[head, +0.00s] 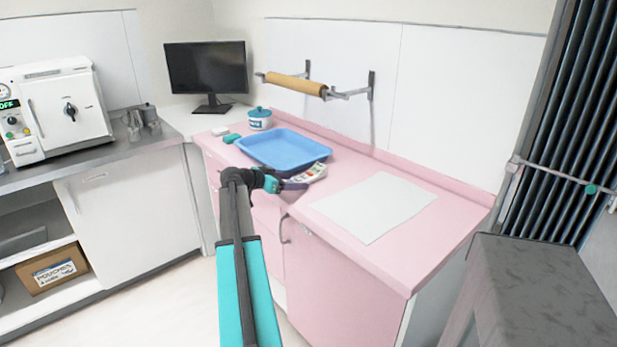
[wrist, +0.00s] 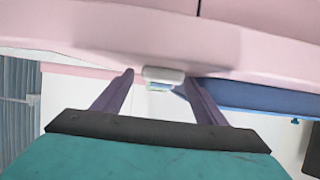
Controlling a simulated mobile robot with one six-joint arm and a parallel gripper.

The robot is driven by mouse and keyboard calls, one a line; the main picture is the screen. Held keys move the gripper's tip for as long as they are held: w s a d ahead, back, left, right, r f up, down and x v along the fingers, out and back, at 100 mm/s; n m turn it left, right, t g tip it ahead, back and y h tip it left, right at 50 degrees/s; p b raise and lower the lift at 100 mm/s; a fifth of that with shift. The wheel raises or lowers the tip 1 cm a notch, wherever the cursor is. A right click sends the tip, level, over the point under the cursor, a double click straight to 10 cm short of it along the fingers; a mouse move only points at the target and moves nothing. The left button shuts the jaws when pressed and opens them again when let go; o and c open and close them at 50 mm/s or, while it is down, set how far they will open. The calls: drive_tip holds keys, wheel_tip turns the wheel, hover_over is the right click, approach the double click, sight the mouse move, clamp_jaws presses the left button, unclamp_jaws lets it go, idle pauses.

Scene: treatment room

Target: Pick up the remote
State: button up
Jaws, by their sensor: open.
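The remote (head: 311,173) is pale with coloured buttons and lies on the pink counter, beside the near right corner of the blue tray. In the wrist view the end of the remote (wrist: 163,77) shows between the fingertips; most of its length is hidden. My gripper (head: 299,184) is open and empty at the counter's front edge, close to the near end of the remote. In the wrist view its two dark fingers (wrist: 157,80) are spread apart. I cannot tell whether the remote is inside the jaws or just beyond them.
The blue tray (head: 285,137) borders the remote at the back left and also shows in the wrist view (wrist: 255,98). A white sheet (head: 374,207) lies to the right on the pink counter (head: 445,214). A teal-lidded jar (head: 260,120) stands behind the tray.

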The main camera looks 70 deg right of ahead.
idle(0.5)
drive_tip(key=c, duration=1.2)
drive_tip(key=shift+r, duration=0.1)
drive_tip(key=shift+r+b, duration=0.35)
drive_tip(key=shift+r, duration=1.1)
drive_tip(key=shift+s+a+r, duration=0.1)
drive_tip(key=shift+r, duration=0.15)
drive_tip(key=s+a, duration=0.3)
drive_tip(key=s+a+r+b, duration=0.1)
drive_tip(key=s+a, duration=0.3)
drive_tip(key=s+a+b, duration=0.1)
drive_tip(key=s+a, duration=0.3)
drive_tip(key=shift+a+r, duration=0.2)
drive_tip(key=shift+w, duration=0.1)
